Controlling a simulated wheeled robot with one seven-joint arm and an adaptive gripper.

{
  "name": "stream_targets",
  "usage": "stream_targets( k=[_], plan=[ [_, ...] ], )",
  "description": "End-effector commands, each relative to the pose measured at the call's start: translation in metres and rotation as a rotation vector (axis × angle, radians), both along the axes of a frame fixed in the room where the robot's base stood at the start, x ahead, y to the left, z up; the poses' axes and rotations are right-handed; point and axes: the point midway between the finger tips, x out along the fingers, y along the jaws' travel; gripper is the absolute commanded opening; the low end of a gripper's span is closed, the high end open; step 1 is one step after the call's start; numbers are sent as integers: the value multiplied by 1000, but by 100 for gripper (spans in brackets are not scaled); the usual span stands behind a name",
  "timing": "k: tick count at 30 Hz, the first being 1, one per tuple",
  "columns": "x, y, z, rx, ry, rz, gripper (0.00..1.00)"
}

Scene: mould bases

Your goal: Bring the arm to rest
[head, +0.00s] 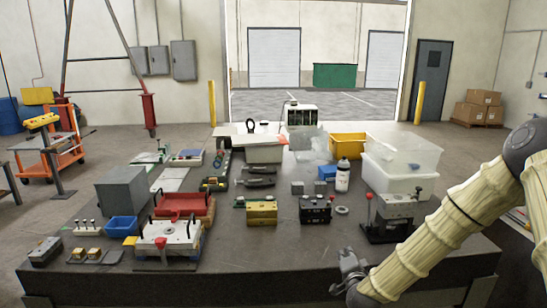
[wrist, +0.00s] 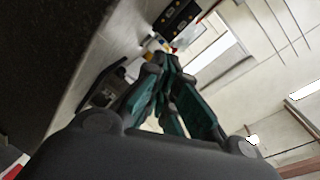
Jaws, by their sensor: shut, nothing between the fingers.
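My gripper (head: 349,265) is at the front edge of the table, at the end of my cream-covered arm, which comes in from the right in the head view. In the wrist view my gripper (wrist: 166,66) has its teal fingers drawn together at the tips, with nothing between them. The dark table (head: 290,262) lies below and beyond it. In the head view the gripper's fingertips are small and partly hidden by the wrist.
A press-like tool (head: 393,215) with a red knob stands close to my arm. A black block (head: 315,209), a yellow block (head: 262,213) and a white bottle (head: 342,176) stand further back. A white mould base (head: 168,238) sits left. The table's front middle is clear.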

Motion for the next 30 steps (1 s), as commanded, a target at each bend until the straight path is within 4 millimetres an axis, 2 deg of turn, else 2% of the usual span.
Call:
stream_targets(
  k=[1,2,3,8,15,20,24,30],
  plan=[
    [-11,7,-25,-28,44,23,0],
    [-17,10,-36,-42,67,36,0],
    [-29,15,-57,-68,109,58,0],
    [-79,29,-133,-176,275,153,0],
    [-173,41,-235,-332,527,314,0],
    [-245,42,-292,-432,695,436,0],
    [-315,37,-335,-514,845,550,0],
    [-418,23,-378,-620,1059,729,0]
  ],
)
